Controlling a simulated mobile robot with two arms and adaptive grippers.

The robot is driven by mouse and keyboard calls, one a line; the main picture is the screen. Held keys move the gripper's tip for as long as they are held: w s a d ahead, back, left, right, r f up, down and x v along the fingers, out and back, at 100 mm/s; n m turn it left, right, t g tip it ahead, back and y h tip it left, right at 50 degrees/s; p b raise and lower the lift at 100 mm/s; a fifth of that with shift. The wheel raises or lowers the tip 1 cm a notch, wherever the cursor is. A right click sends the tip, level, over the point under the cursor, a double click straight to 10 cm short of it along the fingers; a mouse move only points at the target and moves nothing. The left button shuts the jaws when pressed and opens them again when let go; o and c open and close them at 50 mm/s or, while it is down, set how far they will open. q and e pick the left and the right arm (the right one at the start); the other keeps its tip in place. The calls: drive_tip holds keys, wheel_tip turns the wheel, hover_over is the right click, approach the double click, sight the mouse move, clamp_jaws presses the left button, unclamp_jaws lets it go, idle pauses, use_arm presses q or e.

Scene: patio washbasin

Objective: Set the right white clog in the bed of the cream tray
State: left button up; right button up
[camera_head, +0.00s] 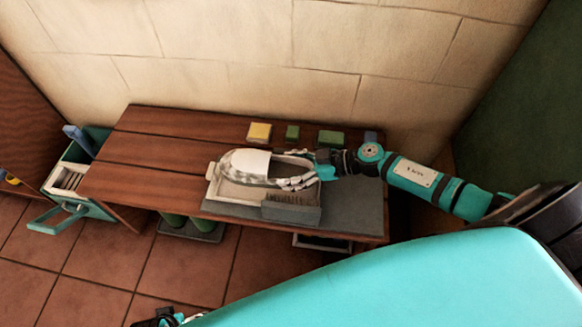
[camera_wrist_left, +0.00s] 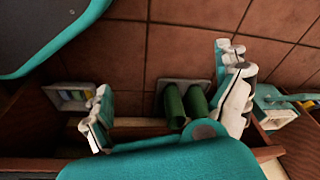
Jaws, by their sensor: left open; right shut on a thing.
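The right white clog (camera_head: 244,162) is over the bed of the cream tray (camera_head: 212,188) on the wooden table, its white upper facing up. I cannot tell whether its sole touches the bed. My right gripper (camera_head: 297,171) reaches in from the right and is shut on the clog's right end, partly hiding it. My left gripper is low at the bottom edge of the head view. In the left wrist view my left gripper (camera_wrist_left: 165,106) is open, its fingers wide apart with nothing held between them.
A grey box with dark bristles (camera_head: 291,209) sits at the tray's front right, on a grey mat (camera_head: 350,205). A yellow block (camera_head: 259,132) and green blocks (camera_head: 330,138) line the back. Green boots (camera_wrist_left: 185,105) stand below the table. A teal crate (camera_head: 75,180) is at left.

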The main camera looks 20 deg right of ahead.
drive_tip(key=shift+f+b, duration=0.85)
drive_tip(key=shift+f, duration=0.95)
drive_tip(key=shift+f+b, duration=0.6)
drive_tip(key=shift+f, duration=0.45)
use_arm(q)
drive_tip(key=w+v, duration=0.2)
drive_tip(key=v, duration=1)
drive_tip(key=shift+w+a+r+t, duration=0.25)
drive_tip(key=shift+w+t, duration=0.15)
drive_tip(key=shift+w, duration=0.3)
use_arm(e)
drive_tip(key=shift+f, duration=0.5)
drive_tip(key=o, duration=1.3)
drive_tip(key=shift+o, duration=0.2)
drive_tip(key=shift+s+d, duration=0.2)
drive_tip(key=shift+d, duration=0.05)
drive_tip(key=v, duration=0.7)
drive_tip(key=shift+r, duration=0.15)
